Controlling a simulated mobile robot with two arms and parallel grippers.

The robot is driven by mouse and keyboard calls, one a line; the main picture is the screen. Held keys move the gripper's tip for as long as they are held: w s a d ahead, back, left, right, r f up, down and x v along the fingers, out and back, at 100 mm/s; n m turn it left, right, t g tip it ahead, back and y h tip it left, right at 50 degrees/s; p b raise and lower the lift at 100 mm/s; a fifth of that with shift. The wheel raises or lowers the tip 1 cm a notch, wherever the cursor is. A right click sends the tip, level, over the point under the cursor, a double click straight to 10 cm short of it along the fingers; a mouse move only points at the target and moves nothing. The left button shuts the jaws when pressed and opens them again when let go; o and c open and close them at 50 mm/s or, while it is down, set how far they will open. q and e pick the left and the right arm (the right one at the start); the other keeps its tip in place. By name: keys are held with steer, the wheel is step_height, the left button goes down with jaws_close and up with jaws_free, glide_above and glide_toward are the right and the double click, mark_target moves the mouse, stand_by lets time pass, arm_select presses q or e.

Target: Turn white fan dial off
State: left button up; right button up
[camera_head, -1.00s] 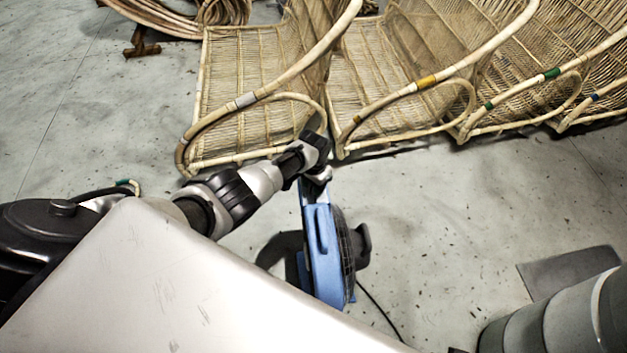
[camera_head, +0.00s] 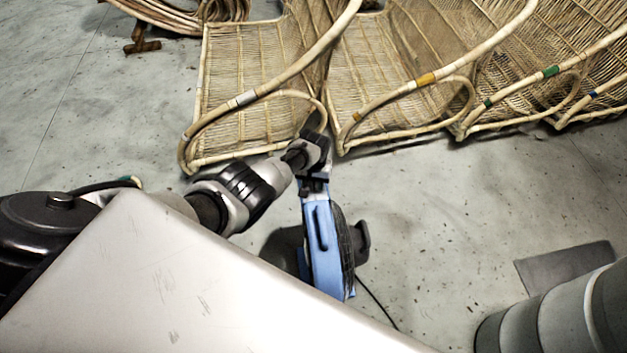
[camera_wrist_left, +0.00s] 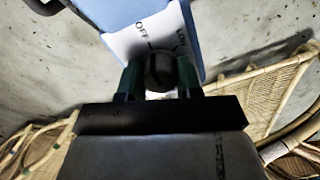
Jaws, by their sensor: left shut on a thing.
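A blue fan (camera_head: 320,250) with a dark round grille stands on the floor in the head view. In the left wrist view its white panel (camera_wrist_left: 118,42) carries the marks OFF and LOW. The dial (camera_wrist_left: 160,72) looks dark and rounded there, and the gripper hides part of it. My left gripper (camera_head: 315,184) is at the fan's top end. In the left wrist view its two fingers (camera_wrist_left: 158,82) are shut on the dial, one on each side. The dial's exact pointing is hard to tell. My right gripper is not in view.
Several woven rattan chairs (camera_head: 400,90) stand in a row just beyond the fan. A cable (camera_head: 378,303) runs from the fan along the floor. A dark flat mat (camera_head: 565,268) lies at the right. The grey floor between is mostly clear.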

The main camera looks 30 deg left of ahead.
arm_select(q)
steer(key=shift+d, duration=0.15)
steer(key=o, duration=0.9)
steer(key=shift+r, duration=0.1)
step_height(320, 180, up, 5)
steer(key=p, duration=0.3)
steer(key=shift+p, duration=0.3)
step_height(320, 180, up, 6)
steer(key=p, duration=0.3)
steer(key=shift+f, duration=0.2)
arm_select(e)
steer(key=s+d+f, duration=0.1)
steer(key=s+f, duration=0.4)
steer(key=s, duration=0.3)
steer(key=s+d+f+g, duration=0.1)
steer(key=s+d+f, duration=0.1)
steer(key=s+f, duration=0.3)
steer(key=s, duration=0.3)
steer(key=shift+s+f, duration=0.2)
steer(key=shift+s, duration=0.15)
